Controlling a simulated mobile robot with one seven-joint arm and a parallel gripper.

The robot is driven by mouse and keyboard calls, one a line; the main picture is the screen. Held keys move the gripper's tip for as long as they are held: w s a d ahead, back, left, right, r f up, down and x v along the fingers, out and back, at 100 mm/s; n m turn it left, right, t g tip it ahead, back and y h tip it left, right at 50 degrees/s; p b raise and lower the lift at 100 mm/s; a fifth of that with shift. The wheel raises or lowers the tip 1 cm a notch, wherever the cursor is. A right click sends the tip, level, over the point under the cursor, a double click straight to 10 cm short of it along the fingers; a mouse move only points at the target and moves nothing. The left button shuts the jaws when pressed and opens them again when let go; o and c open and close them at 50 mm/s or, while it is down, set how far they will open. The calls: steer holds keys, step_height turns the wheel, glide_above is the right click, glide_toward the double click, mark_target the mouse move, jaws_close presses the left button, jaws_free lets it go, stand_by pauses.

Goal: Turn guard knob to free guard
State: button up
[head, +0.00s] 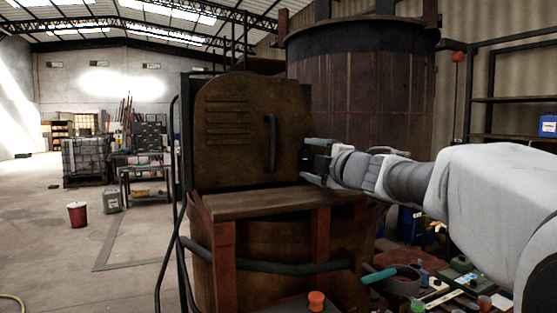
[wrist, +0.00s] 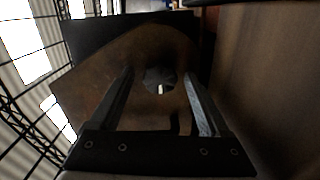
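The guard (head: 235,135) is a rusty brown panel with a rounded top, louvre slots and a dark vertical handle (head: 271,143). It stands upright above a ledge in the head view. The guard knob (wrist: 158,76) is a dark, lobed round knob with a white mark, on a brown surface in the wrist view. My gripper (head: 308,158) is at the right side of the guard. In the wrist view its two fingers (wrist: 160,92) are spread open, one on each side of the knob in the picture. I cannot tell whether they touch it. The knob is not visible in the head view.
A large brown vat (head: 360,95) stands behind the guard, close to my arm. A ledge (head: 270,203) runs below the guard. A cluttered bench with a grey pot (head: 402,285) is at the lower right. The floor at left is mostly open, with a red bucket (head: 77,215).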

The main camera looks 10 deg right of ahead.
steer(key=v, duration=1.7)
steer(key=shift+s, duration=0.2)
steer(key=shift+d+r, duration=0.1)
steer(key=s+d+f+m+g+h, duration=0.2)
steer(key=s+f+m+h, duration=0.1)
steer(key=f+m+h, duration=0.4)
steer(key=s+d+f+m+g+h, duration=0.1)
steer(key=s+d+f+m+h, duration=0.2)
steer(key=m, duration=0.6)
steer(key=s+a+f+m+g+y, duration=0.2)
steer(key=s+a+f+g, duration=0.2)
steer(key=f, duration=0.4)
steer(key=s+a+f+m+g+y, duration=0.2)
steer(key=s+a+f+g, duration=0.2)
steer(key=s+a+f, duration=0.2)
step_height(320, 180, down, 3)
steer(key=s, duration=0.2)
steer(key=shift+s+a+f+g, duration=0.2)
steer(key=shift+s+g, duration=0.1)
steer(key=shift+s, duration=0.1)
